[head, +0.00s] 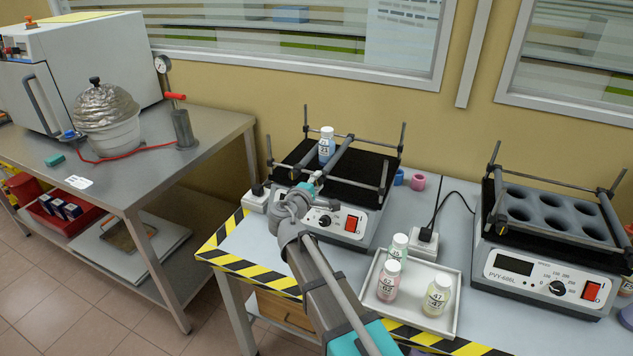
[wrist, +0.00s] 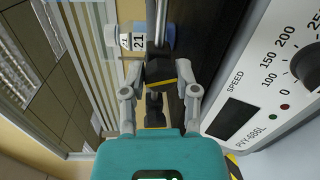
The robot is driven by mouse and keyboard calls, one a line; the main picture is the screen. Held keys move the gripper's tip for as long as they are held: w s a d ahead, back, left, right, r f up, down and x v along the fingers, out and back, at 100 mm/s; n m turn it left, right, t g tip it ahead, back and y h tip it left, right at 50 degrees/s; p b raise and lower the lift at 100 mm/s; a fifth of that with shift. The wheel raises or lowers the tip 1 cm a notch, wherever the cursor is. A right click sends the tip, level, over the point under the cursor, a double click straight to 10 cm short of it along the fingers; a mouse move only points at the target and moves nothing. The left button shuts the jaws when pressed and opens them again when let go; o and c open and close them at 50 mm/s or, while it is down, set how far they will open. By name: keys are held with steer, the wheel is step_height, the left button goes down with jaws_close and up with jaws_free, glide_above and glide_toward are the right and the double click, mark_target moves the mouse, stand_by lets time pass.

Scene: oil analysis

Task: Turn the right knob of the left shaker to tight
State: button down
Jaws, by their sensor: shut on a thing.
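The left shaker (head: 372,195) stands on the bench in the head view, with a black top, grey rods and a front panel. My gripper (head: 314,184) is at the shaker's front edge, left of centre. In the wrist view my gripper (wrist: 163,76) is shut around a dark knob at the near end of a bar.
A white tray (head: 451,325) with several bottles lies right of my arm. A second shaker (head: 520,275) stands farther right. A socket box (head: 424,245) and two small cups (head: 418,182) are near the left shaker. A metal table (head: 210,125) is at left.

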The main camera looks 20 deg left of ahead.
steer(key=shift+m+y, duration=0.3)
steer(key=shift+m, duration=1.2)
steer(key=shift+c, duration=1.8)
jaws_free()
steer(key=shift+n, duration=0.3)
